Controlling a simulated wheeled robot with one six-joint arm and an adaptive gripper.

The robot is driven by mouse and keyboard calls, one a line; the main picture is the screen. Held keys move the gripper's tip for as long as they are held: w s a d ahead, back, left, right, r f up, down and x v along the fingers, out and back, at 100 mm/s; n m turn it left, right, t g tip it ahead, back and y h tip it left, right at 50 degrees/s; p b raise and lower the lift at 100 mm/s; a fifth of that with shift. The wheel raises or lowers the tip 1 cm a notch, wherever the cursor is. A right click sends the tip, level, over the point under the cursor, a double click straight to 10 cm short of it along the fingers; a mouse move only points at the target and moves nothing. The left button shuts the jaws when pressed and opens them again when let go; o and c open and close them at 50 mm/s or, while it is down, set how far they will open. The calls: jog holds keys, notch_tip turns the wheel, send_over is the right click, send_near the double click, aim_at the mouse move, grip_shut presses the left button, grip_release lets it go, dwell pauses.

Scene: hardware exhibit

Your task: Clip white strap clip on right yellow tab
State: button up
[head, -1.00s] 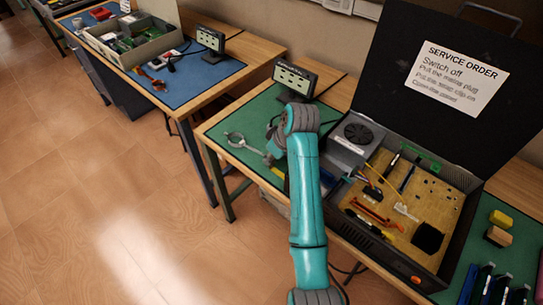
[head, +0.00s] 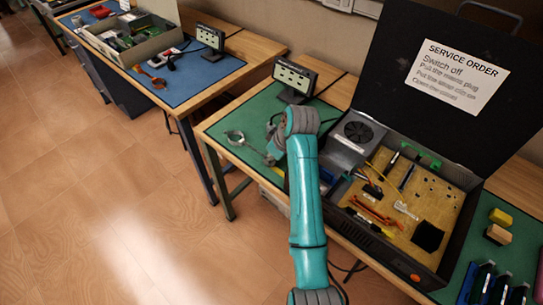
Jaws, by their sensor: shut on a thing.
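My gripper (head: 273,152) is at the front part of the green mat (head: 230,122), mostly hidden behind my teal arm. It is shut, and a thin light cord runs to it from a pale ring-shaped wrist strap (head: 235,138) lying on the mat. The white strap clip appears to be in its jaws, but the clip itself is too small and covered to make out. A small yellow patch (head: 279,171), which may be a yellow tab, shows at the mat's front edge just below the gripper. Whether clip and tab touch cannot be told.
A small display (head: 294,78) stands behind the mat. To the right is an open black case (head: 463,225) with a fan unit (head: 357,132) and loose parts. A second bench with a blue mat (head: 205,75) is at the left. The floor in front is clear.

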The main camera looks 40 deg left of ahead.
jog(key=shift+f, duration=0.55)
dwell(0.4)
jog(key=o, duration=0.8)
jog(key=shift+o, duration=0.7)
jog(key=shift+o, duration=1.1)
jog(key=shift+r, duration=0.7)
jog(key=shift+r, duration=2.95)
jog(key=shift+s, duration=0.1)
